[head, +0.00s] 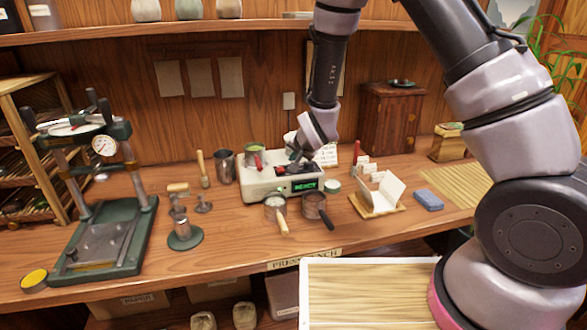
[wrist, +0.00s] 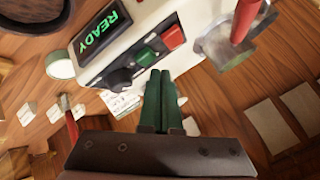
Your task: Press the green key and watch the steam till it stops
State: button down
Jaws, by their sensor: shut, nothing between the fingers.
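A cream steamer box (head: 258,188) stands on the bench in the head view. Its lit display (head: 305,186) also shows in the wrist view (wrist: 100,32), where it reads READY. In the wrist view the green key (wrist: 146,57) sits between a red key (wrist: 172,37) and a black knob (wrist: 119,78). My gripper (wrist: 160,74) is shut and empty, its dark green fingertips just beside the green key. I cannot tell whether they touch it. In the head view my gripper (head: 297,155) is over the box and hides part of the keys. No steam shows in either view.
A metal cup with a red handle (wrist: 225,42) stands close to the keys. Two handled pans (head: 275,203) (head: 314,207) sit before the box. A lever press (head: 105,235) stands at the left. A blue sponge (head: 428,200) lies at the right.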

jog(key=shift+f, duration=0.4)
jog(key=shift+f, duration=0.45)
dwell(0.6)
jog(key=shift+r, duration=0.9)
jog(key=shift+r, duration=2.5)
